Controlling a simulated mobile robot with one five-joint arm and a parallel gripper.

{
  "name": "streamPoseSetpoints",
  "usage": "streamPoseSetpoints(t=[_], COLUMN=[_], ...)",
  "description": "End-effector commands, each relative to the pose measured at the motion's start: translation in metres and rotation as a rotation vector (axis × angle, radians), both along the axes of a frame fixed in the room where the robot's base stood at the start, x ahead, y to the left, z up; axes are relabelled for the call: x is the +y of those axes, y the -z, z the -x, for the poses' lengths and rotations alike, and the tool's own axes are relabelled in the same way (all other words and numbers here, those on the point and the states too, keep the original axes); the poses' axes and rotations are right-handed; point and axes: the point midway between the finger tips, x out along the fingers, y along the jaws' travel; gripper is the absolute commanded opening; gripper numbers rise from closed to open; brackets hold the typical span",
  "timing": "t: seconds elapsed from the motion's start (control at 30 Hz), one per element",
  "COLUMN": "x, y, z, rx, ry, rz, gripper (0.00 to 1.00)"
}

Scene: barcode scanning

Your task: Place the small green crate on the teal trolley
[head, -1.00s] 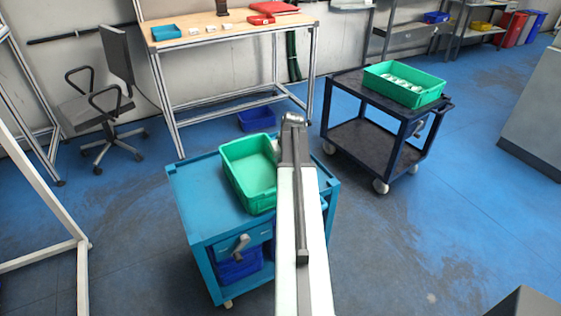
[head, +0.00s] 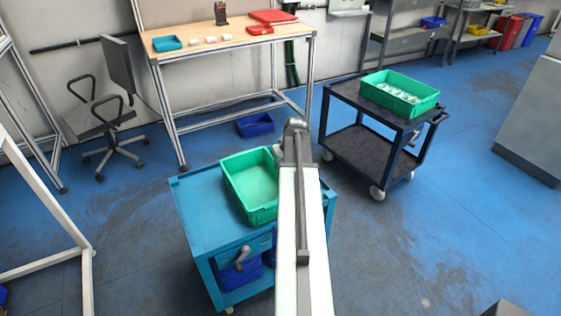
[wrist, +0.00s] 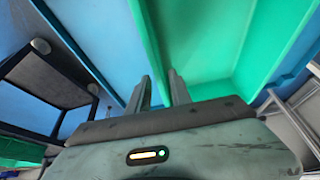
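The small green crate (head: 239,206) is empty and sits upright on top of the teal trolley (head: 199,217). Part of its right side is hidden behind my arm in the head view. In the wrist view the crate (wrist: 207,40) fills the right half, with the trolley top (wrist: 88,27) to its left. The two fingers of my gripper (wrist: 160,88) are at the crate's green wall, one to each side of it. I cannot tell whether they press on the wall. My gripper's fingers are hidden in the head view.
A dark trolley (head: 350,149) to the right bears another green crate (head: 400,105) with white items in it. A workbench (head: 218,47) and a chair (head: 107,111) stand behind. A blue bin (head: 256,124) is on the floor under the bench.

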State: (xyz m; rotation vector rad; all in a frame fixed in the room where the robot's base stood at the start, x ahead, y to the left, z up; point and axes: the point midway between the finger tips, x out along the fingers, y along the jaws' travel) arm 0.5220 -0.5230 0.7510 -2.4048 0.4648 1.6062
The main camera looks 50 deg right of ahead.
Motion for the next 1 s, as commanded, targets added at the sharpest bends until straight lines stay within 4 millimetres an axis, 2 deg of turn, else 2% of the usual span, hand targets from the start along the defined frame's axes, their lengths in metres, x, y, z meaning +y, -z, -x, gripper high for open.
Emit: streamPoseSetpoints(t=[0.03,0.2,0.57,0.67,0.77,0.8,0.87,0.9,0.97,1.0], x=[0.003,0.006,0.007,0.029,0.099,0.140,0.206,0.250,0.313,0.353], y=[-0.024,-0.045,-0.043,-0.042,-0.038,-0.036,-0.033,-0.032,-0.029,-0.028], z=[0.006,0.016,0.017,0.003,-0.033,-0.049,-0.069,-0.077,-0.084,-0.084], rx=[0.000,0.000,0.001,0.010,0.049,0.074,0.119,0.152,0.200,0.233], ry=[0.001,0.001,0.001,-0.021,-0.084,-0.118,-0.169,-0.201,-0.244,-0.273], rz=[0.000,0.001,-0.001,-0.012,-0.046,-0.064,-0.085,-0.096,-0.107,-0.110], gripper=[0.25,0.25,0.25,0.25,0.25,0.25,0.25,0.25,0.25,0.25])
